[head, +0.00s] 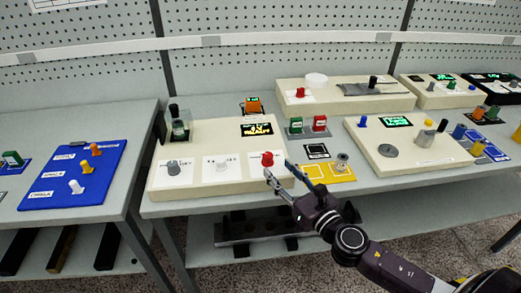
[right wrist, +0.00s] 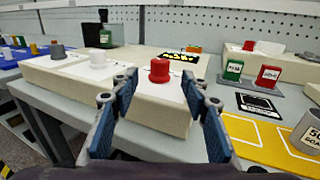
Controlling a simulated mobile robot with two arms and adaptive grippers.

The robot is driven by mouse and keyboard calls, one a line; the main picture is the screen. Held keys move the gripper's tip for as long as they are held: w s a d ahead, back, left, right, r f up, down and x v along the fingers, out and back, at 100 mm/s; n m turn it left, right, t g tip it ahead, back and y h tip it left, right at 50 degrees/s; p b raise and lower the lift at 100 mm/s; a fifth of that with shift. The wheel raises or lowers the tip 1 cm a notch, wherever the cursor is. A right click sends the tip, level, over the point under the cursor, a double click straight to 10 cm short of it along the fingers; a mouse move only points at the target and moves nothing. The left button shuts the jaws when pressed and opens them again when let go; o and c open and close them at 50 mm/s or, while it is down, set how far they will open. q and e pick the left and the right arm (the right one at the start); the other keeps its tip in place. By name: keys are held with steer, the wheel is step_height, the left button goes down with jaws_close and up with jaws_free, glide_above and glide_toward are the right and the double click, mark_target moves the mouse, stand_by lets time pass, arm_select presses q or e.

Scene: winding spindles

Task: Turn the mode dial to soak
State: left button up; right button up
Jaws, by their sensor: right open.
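A cream control box on the bench (head: 205,190) carries a grey knob (head: 173,167), a white knob (head: 221,162) and a red knob (head: 267,159) in a row on white label plates. The labels are too small to read, so I cannot tell which knob is the mode dial or where soak is. My right gripper (head: 279,171) is open and empty near the red knob at the box's right front. In the right wrist view, the red knob (right wrist: 159,71) shows between and beyond the open fingers, with the white knob (right wrist: 98,60) to the left. My left gripper is out of view.
Green and red blocks (head: 319,123) and a yellow mat (head: 328,173) lie to the right. A second cream box (head: 420,160) stands farther right.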

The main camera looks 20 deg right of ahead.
mark_target(271, 160)
steer(key=shift+w+r, duration=0.15)
steer(key=shift+w, duration=0.05)
steer(key=shift+w+a+r+p, duration=0.1)
steer(key=shift+w+p, duration=0.15)
steer(key=shift+w, duration=0.35)
steer(key=shift+w+a+r+p, duration=0.1)
steer(key=shift+w+p, duration=0.15)
steer(key=shift+w, duration=0.3)
steer(key=w, duration=0.2)
steer(key=shift+w+a+f, duration=0.1)
steer(key=shift+w+f, duration=0.05)
steer(key=shift+w, duration=0.15)
steer(key=shift+w+p, duration=0.3)
steer(key=shift+w, duration=0.1)
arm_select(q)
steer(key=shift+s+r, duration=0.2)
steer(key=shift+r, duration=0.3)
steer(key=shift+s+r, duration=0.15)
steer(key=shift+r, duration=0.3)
arm_select(e)
steer(key=shift+w+a+f, duration=0.1)
steer(key=shift+w, duration=0.35)
steer(key=shift+c, duration=0.4)
jaws_close()
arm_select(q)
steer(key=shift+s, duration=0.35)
